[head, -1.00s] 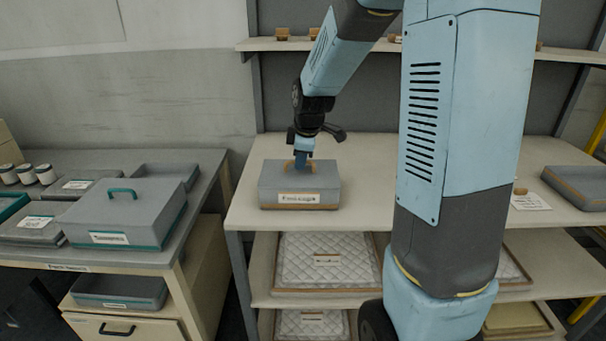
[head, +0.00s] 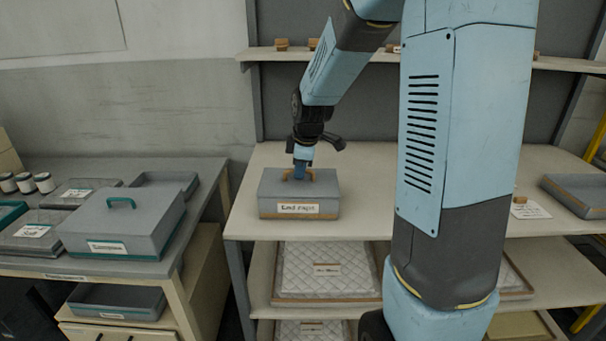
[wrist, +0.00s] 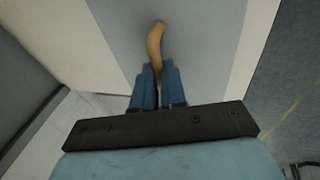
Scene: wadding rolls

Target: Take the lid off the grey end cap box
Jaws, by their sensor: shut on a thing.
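The grey end cap box (head: 268,208) stands on the pale bench top in the head view, with a white label on its front. Its grey lid (head: 271,184) is on top and carries a tan arched handle (head: 311,175). My gripper (head: 302,173) points down at the lid, its blue fingers shut on the handle. In the wrist view the handle (wrist: 155,42) runs up from between the blue fingers (wrist: 159,78), over the lid's plain grey top (wrist: 200,40). The fingers hide part of the handle. I cannot tell any gap between lid and box.
A larger grey box with a teal handle (head: 150,215) stands on the left table, beside trays and white jars (head: 26,183). A grey tray (head: 575,195) lies on the bench at right. Quilted wadding (head: 328,268) lies on the shelf below. A shelf (head: 270,54) runs behind.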

